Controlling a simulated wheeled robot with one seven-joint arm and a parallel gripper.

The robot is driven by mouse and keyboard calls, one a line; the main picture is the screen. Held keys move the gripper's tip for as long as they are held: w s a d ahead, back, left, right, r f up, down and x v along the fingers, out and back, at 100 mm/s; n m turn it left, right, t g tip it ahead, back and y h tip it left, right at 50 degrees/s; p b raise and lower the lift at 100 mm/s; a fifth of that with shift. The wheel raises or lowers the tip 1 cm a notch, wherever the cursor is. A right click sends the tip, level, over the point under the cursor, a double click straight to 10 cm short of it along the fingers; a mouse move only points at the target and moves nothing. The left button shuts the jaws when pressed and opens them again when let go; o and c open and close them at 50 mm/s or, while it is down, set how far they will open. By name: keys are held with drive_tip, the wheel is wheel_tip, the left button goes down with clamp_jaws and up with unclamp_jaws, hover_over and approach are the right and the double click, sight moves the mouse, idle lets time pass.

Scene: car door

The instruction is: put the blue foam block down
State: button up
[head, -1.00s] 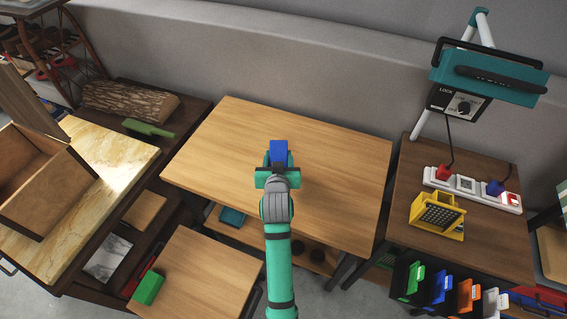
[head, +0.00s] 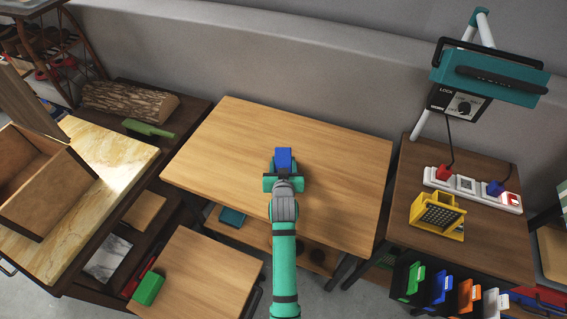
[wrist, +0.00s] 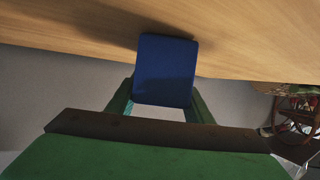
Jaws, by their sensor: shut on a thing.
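The blue foam block (head: 284,158) is at the tip of my gripper (head: 284,172) in the head view, over the middle of the wooden table (head: 230,135). In the wrist view the blue foam block (wrist: 166,70) sits between the two green fingers of my gripper (wrist: 163,100), which is shut on it. The wooden tabletop (wrist: 250,40) fills the upper part of that view, with a dark shadow beside the block. I cannot tell whether the block touches the table.
The tabletop around my gripper is bare. A lower small table at front left holds a green block (head: 148,288). At right, a side table holds a yellow grater-like object (head: 437,216) and a power strip (head: 472,188). A grey wall runs behind.

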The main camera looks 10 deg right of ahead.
drive_tip(key=shift+f, duration=0.1)
drive_tip(key=o, duration=1)
